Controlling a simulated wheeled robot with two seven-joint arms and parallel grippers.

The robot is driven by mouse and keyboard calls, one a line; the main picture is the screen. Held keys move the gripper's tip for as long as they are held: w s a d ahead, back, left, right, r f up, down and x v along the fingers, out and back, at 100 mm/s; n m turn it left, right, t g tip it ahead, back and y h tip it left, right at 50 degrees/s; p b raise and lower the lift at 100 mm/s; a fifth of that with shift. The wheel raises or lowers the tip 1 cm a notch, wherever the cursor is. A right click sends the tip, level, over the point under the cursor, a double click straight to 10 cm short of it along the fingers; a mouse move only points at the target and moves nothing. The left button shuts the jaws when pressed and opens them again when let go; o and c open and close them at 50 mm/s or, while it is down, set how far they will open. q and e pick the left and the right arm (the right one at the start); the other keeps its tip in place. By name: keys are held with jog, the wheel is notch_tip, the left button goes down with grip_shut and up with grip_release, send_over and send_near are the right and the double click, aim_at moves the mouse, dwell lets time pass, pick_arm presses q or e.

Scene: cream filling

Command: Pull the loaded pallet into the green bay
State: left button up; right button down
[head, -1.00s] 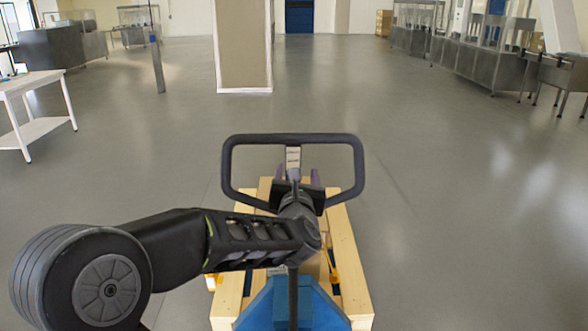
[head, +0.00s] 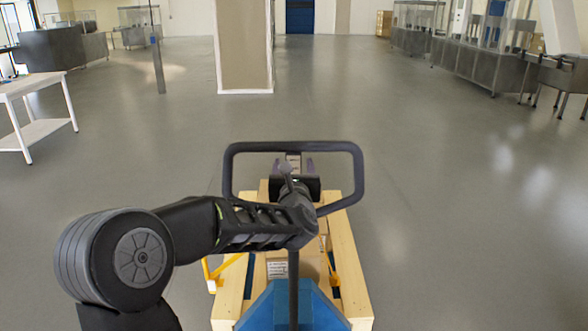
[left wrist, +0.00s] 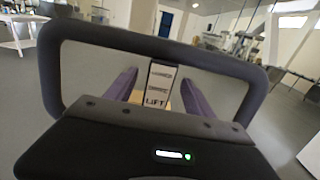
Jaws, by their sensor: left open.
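The pallet jack's dark loop handle (head: 358,175) stands in front of me in the head view, above the blue jack body (head: 265,312). The light wooden pallet (head: 345,265) lies on the floor around and beyond it; what it carries is mostly hidden by my arm. My left gripper (head: 294,166) is open at the handle. In the left wrist view, its purple fingers (left wrist: 160,95) show inside the handle frame (left wrist: 50,70), one on each side of a label strip (left wrist: 159,83) marked LIFT. Contact is unclear. The green bay and my right gripper are not in view.
A beige pillar (head: 245,50) stands ahead. A white table (head: 35,105) is at the left, and steel machines (head: 480,65) line the right back. A thin dark post (head: 157,60) stands left of the pillar. The grey floor between is clear.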

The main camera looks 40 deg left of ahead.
pick_arm(q)
jog(key=shift+p+x, duration=0.3)
jog(key=shift+x, duration=0.9)
grip_shut()
dwell(0.5)
jog(key=c, duration=0.7)
grip_release()
grip_shut()
